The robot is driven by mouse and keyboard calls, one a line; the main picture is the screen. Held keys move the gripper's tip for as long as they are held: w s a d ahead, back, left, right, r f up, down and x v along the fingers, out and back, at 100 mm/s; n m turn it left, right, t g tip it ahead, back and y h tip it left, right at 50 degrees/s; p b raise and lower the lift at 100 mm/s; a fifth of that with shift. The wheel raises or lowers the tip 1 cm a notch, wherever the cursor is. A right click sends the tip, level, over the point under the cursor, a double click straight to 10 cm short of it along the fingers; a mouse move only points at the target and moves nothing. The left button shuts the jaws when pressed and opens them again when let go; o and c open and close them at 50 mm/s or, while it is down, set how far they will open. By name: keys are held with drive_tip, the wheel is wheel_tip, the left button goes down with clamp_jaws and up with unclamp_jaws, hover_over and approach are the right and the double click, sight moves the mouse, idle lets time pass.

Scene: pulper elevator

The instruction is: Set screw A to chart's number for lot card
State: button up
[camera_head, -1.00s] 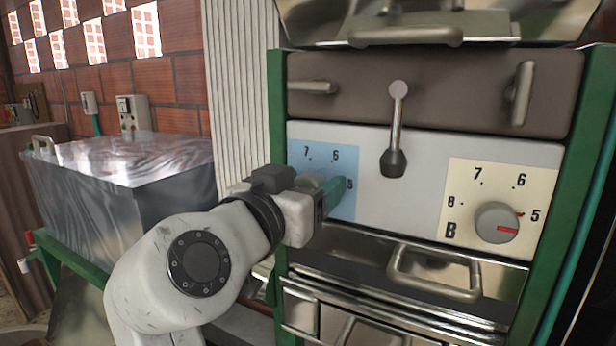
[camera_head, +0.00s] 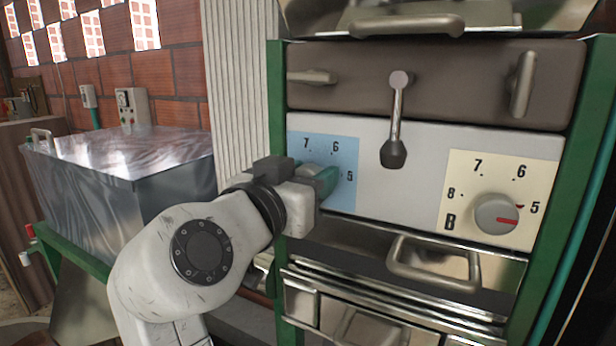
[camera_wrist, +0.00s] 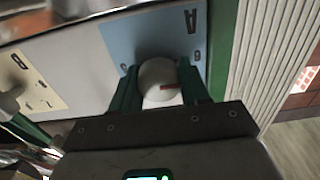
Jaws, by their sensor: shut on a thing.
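Screw A is a round grey knob with a red pointer mark (camera_wrist: 158,78) on the blue plate (camera_wrist: 130,38), which bears the letter A in the wrist view. My gripper (camera_wrist: 158,88) is shut on this knob, one green finger on each side. In the head view the blue plate (camera_head: 345,152) shows 7, 6 and 5; my gripper (camera_head: 322,180) covers its lower left part. The pointer's number cannot be read there. I see no chart or lot card.
To the right is a cream plate (camera_head: 470,165) marked B, with its own knob (camera_head: 497,214) pointing near 5. A black-tipped lever (camera_head: 394,150) hangs between the plates. A metal handle (camera_head: 435,266) juts out below. A wrapped bin (camera_head: 120,180) stands left.

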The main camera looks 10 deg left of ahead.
drive_tip(key=shift+f+m+b, duration=0.15)
drive_tip(key=shift+m+b, duration=0.45)
drive_tip(key=shift+b, duration=0.55)
drive_tip(key=m+b, duration=0.1)
drive_tip(key=b, duration=0.2)
drive_tip(key=shift+f+m+b, duration=0.2)
drive_tip(key=shift+m+b, duration=0.2)
drive_tip(key=m+b, duration=0.2)
drive_tip(key=shift+b, duration=0.35)
drive_tip(key=m+b, duration=0.3)
drive_tip(key=shift+s+d+r+b, duration=0.1)
drive_tip(key=shift+r+b, duration=0.05)
drive_tip(key=shift+b, duration=0.25)
drive_tip(key=shift+r+m+b, duration=0.15)
drive_tip(key=shift+m+b, duration=1.1)
drive_tip(key=shift+m, duration=0.65)
drive_tip(key=shift+d, duration=0.1)
drive_tip(key=o, duration=1)
